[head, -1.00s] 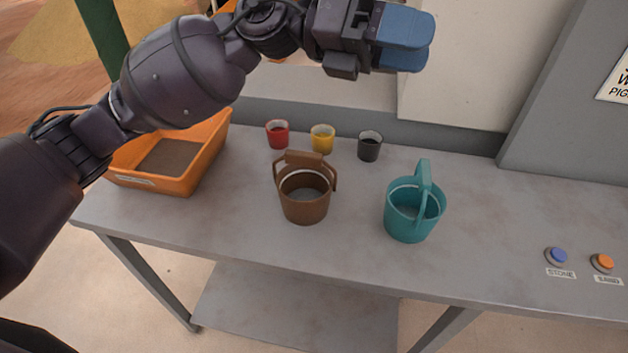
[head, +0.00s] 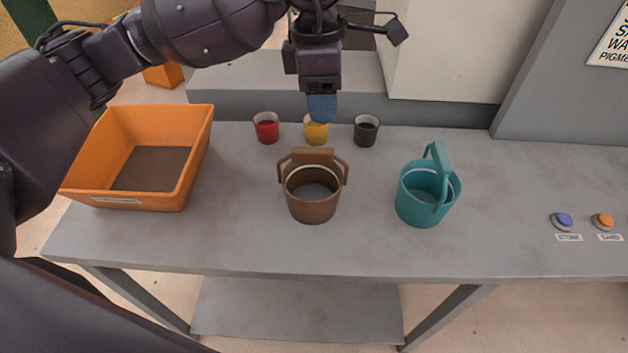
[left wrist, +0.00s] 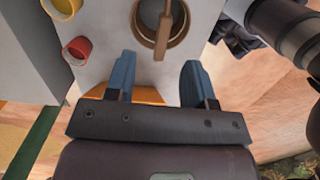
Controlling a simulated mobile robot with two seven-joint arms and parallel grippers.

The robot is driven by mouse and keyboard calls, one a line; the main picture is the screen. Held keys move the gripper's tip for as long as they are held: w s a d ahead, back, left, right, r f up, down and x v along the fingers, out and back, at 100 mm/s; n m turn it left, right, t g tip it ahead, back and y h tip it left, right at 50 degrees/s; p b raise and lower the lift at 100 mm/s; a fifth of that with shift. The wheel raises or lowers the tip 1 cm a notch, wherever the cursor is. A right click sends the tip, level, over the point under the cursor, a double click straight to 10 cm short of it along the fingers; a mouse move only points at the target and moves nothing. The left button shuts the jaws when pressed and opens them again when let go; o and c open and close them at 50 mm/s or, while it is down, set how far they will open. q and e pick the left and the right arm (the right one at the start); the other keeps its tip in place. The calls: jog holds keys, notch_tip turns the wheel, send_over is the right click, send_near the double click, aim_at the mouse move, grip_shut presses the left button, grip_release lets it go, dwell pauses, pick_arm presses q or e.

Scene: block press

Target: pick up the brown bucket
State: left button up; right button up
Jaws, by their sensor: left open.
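The brown bucket (head: 313,206) stands upright on the grey table, its raised handle (head: 314,155) across the top. It holds some grey material at its bottom. In the left wrist view the bucket (left wrist: 178,39) shows beyond the fingers, with its handle (left wrist: 163,30) over the opening. My left gripper (head: 322,108) points down above and behind the bucket, in front of the yellow cup in the head view. Its blue fingers (left wrist: 158,82) are apart with nothing between them, clear of the bucket. My right gripper is not in view.
A teal bucket (head: 417,212) stands right of the brown one. Red (head: 266,130), yellow (head: 312,136) and black (head: 365,133) cups line the back. An orange bin (head: 140,200) is at left. Blue (head: 563,220) and orange (head: 603,221) buttons are at right. The table front (head: 250,250) is clear.

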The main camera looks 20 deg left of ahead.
aim_at(312, 150)
pick_arm(q)
jog(key=shift+s+a+y, duration=0.2)
jog(key=shift+a+y, duration=0.25)
jog(key=shift+y, duration=0.05)
notch_tip(312, 150, down, 6)
jog(key=shift+r, duration=0.25)
jog(key=f, duration=0.2)
jog(key=s+f, duration=0.1)
jog(key=f, duration=0.1)
jog(key=shift+a+f+b, duration=0.2)
jog(key=shift+f+b, duration=0.1)
jog(key=shift+b, duration=0.05)
jog(key=shift+f, duration=0.35)
grip_shut()
